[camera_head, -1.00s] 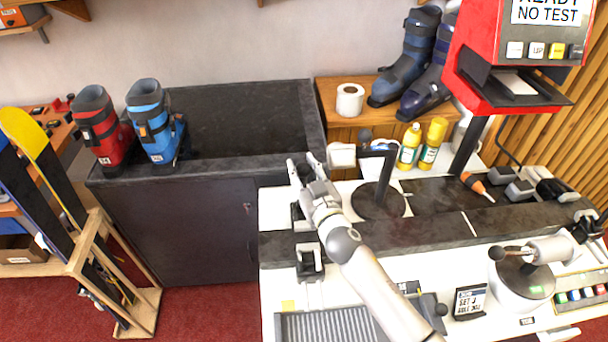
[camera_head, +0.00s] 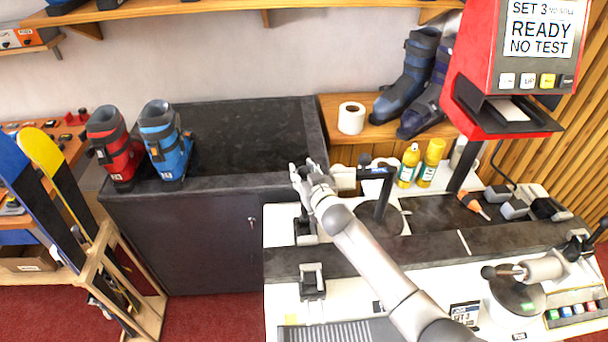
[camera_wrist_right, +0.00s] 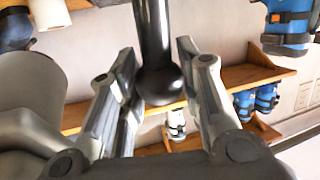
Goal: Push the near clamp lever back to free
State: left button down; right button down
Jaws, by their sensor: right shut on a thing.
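My right gripper (camera_head: 308,170) shows over the back left of the white bench, its arm coming in from the lower right. In the right wrist view its fingers stand on both sides of a dark rod with a round black knob (camera_wrist_right: 160,84), a lever, and are shut on it. The lever is hidden by the gripper in the head view, so I cannot tell which clamp it joins. The near clamp (camera_head: 312,283) is a dark block with a pale top at the bench's left side. Another clamp (camera_head: 305,230) stands behind it, partly under the gripper. My left gripper is not in view.
A dark post with a bent arm (camera_head: 381,195) stands just right of the gripper. Yellow bottles (camera_head: 426,164) and a red display machine (camera_head: 500,85) are further right. A dark cabinet (camera_head: 190,240) with ski boots on top adjoins the bench on the left.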

jog(key=shift+w, duration=0.3)
jog(key=c, duration=1)
grip_release()
jog(key=shift+f, duration=0.1)
notch_tip(320, 180, up, 10)
